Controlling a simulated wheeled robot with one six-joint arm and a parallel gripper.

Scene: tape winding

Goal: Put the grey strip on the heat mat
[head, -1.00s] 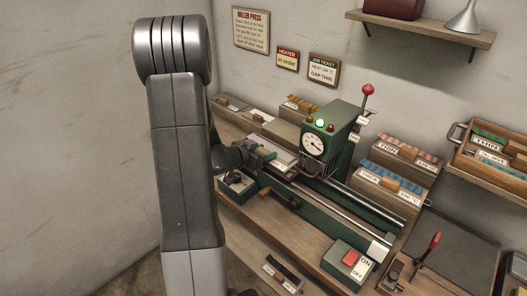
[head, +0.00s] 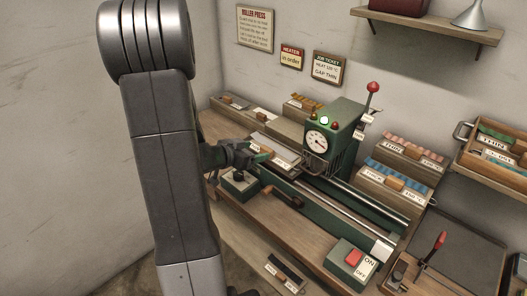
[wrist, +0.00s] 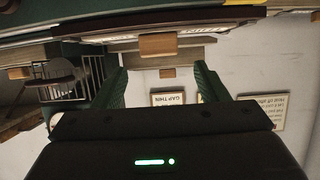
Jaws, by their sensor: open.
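My gripper (head: 258,154) is at the left end of the green roller press, its green fingers apart and empty. In the wrist view, which looks upside down, the open gripper (wrist: 160,70) faces a wooden grip (wrist: 158,44) on a labelled front edge; the grip is just beyond the fingertips. A pale grey flat piece (head: 276,150) lies beside the gripper in the head view; I cannot tell whether it is the grey strip. A dark flat panel (head: 462,258) lies at the lower right; I cannot tell whether it is the heat mat.
The roller press (head: 335,135) stands mid-bench with a red-knobbed lever. Stepped racks of pink (head: 413,147) and blue (head: 396,175) pieces stand to its right. A wooden tray (head: 495,165) hangs on the right wall. An ON/OFF box (head: 350,262) sits at the front.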

